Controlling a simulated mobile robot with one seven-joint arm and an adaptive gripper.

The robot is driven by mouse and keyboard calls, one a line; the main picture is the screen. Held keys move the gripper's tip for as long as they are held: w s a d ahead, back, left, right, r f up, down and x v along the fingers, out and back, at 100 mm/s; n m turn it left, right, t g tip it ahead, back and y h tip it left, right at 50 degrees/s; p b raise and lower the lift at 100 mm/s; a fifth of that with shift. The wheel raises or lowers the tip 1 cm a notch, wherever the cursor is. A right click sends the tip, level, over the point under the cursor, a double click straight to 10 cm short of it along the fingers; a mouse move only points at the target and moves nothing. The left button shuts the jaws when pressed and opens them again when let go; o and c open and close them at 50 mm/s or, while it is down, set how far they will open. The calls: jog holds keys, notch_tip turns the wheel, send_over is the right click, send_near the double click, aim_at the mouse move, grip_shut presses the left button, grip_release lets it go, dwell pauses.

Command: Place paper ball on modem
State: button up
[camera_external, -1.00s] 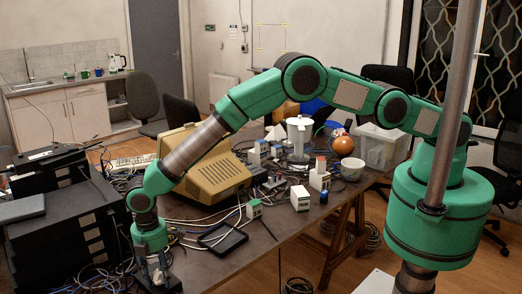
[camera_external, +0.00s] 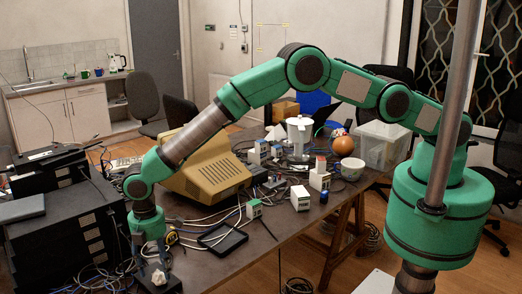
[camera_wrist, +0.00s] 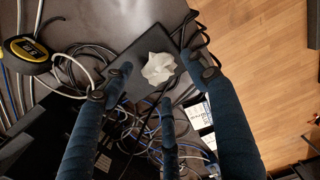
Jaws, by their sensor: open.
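A crumpled white paper ball (camera_wrist: 158,67) rests on top of a flat black box (camera_wrist: 128,54), which looks like the modem. In the external view the paper ball (camera_external: 158,277) sits on the black box (camera_external: 168,288) at the table's near left corner. My gripper (camera_wrist: 156,86) has blue fingers spread around the ball in the wrist view, with gaps between them and the ball. In the external view my gripper (camera_external: 150,257) is just above the ball, pointing down. It is open and empty.
Many tangled cables lie around the black box. A yellow-and-black tape measure (camera_wrist: 27,48) is near it. A black tray (camera_external: 222,239) and a beige monitor (camera_external: 207,166) stand to the right. A dark equipment stack (camera_external: 65,240) is at the left. Wood floor (camera_wrist: 262,75) lies beyond the table edge.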

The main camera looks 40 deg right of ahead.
aim_at(158, 272)
notch_tip(158, 272, up, 8)
jog(key=shift+r, duration=0.15)
jog(key=shift+a, duration=0.1)
dwell(0.7)
jog(key=shift+w, duration=0.1)
dwell(0.3)
